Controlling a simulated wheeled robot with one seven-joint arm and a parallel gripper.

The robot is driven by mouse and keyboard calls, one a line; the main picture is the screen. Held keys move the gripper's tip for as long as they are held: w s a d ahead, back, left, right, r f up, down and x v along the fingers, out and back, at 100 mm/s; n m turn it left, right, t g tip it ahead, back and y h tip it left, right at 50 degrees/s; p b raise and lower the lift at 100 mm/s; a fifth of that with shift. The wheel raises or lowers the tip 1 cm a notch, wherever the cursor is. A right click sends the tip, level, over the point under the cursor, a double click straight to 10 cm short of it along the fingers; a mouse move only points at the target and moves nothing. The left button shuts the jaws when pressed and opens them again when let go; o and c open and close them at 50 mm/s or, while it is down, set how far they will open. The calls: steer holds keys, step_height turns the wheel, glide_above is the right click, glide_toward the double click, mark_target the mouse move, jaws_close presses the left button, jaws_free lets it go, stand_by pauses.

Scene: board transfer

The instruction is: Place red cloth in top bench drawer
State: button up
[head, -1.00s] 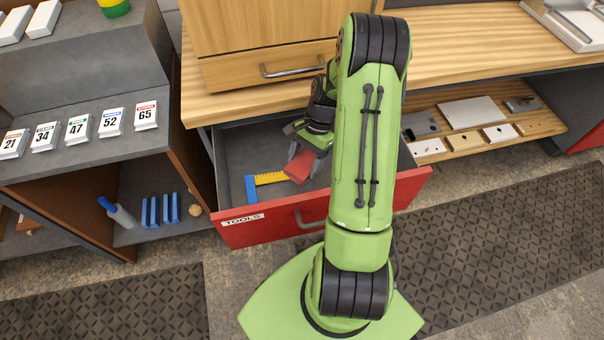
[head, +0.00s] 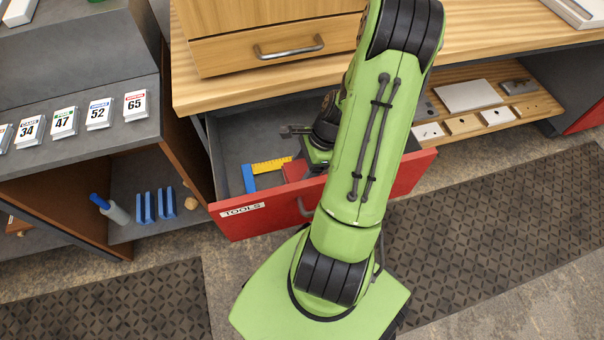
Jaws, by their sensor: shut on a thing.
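The top bench drawer, with a red front (head: 262,216) labelled TOOLS, is pulled open under the wooden bench top. The red cloth (head: 293,170) shows in part inside the drawer, beside a yellow and blue square (head: 268,167). My gripper (head: 303,163) is over the drawer's inside and shut on the cloth. My green arm hides much of the cloth and the drawer's right part. I cannot tell whether the cloth touches the drawer floor.
A wooden cabinet (head: 255,50) with a handle stands on the bench top (head: 215,90). Shelves at the left hold number cards (head: 98,113) and blue blocks (head: 158,205). A lower wooden board (head: 490,113) with metal parts lies at the right.

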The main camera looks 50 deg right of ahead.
mark_target(303, 174)
step_height(303, 174, down, 4)
steer(key=shift+f+b, duration=0.1)
steer(key=shift+b, duration=0.8)
steer(key=shift+r, duration=0.2)
steer(key=o, duration=0.7)
steer(key=shift+f, duration=0.15)
